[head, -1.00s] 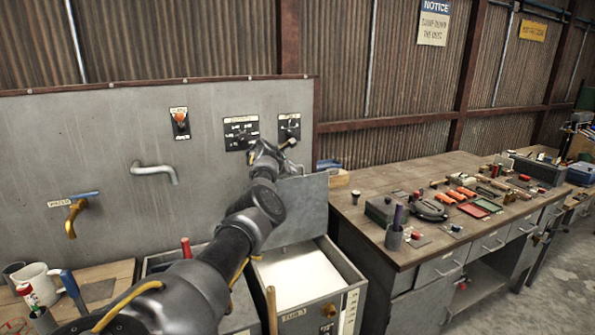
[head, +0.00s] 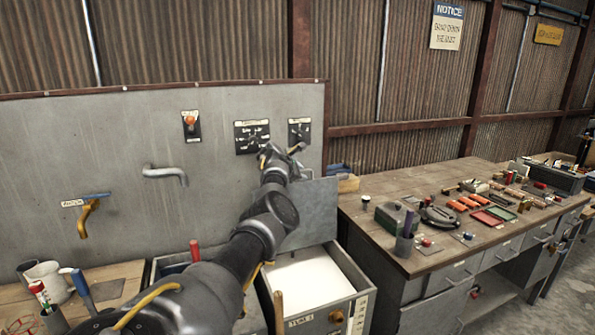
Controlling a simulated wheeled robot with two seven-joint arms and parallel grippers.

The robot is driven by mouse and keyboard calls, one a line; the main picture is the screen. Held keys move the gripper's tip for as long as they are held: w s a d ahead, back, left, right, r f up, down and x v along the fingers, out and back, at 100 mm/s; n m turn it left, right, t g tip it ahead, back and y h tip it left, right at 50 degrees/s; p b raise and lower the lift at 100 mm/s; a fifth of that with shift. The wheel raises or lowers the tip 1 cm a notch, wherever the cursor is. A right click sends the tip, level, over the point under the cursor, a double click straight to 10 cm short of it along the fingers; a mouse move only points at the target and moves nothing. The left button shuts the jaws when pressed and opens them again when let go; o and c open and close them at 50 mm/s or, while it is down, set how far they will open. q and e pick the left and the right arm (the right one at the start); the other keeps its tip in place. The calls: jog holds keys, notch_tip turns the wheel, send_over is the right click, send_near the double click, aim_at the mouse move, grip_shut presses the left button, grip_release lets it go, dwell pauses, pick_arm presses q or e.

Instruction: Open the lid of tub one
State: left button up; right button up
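Tub one (head: 358,304) is a grey metal box with a label on its front, in the lower middle of the head view. White contents show inside it. Its flat grey lid (head: 316,212) stands up at the back, raised clear of the mouth. My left arm reaches across in front of the lid's left part. My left gripper (head: 283,153) is above the lid's top edge, before the wall panel. Its fingers look spread apart with nothing between them. Whether it touches the lid cannot be told. My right gripper is not in view.
A second tub stands to the left, largely hidden by my arm. A workbench (head: 377,188) with tools stands right. A mug (head: 47,280) is at lower left.

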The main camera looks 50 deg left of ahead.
pick_arm(q)
jog(key=shift+s+r+b, duration=0.2)
jog(key=shift+s+b, duration=0.3)
jog(key=shift+s, duration=0.05)
jog(key=b+v, duration=0.3)
jog(key=v, duration=0.6)
jog(key=shift+d+r, duration=0.2)
jog(key=shift+d, duration=0.1)
jog(key=shift+w, duration=0.1)
